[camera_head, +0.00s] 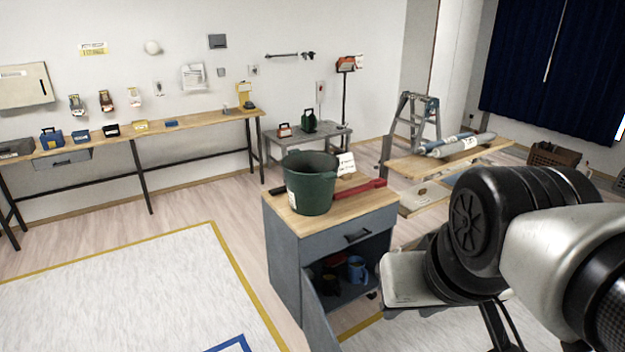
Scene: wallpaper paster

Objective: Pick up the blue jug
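The blue jug (356,269) stands inside the open lower compartment of the grey cabinet (285,256), below its drawer. It is small in view, and its lower part is hard to make out in the shade. My arm comes in from the right, in front of the cabinet's right side. The pale end part of my gripper (406,281) shows just right of the compartment, seemingly nearer to the camera than the jug. Its fingertips cannot be made out clearly, so its opening cannot be told. No contact with the jug is seen.
The cabinet door (318,312) hangs open toward the front. Dark and reddish items (331,272) sit left of the jug. A green bucket (311,183) and a red-handled tool (359,190) are on the cabinet top. The floor at left is clear.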

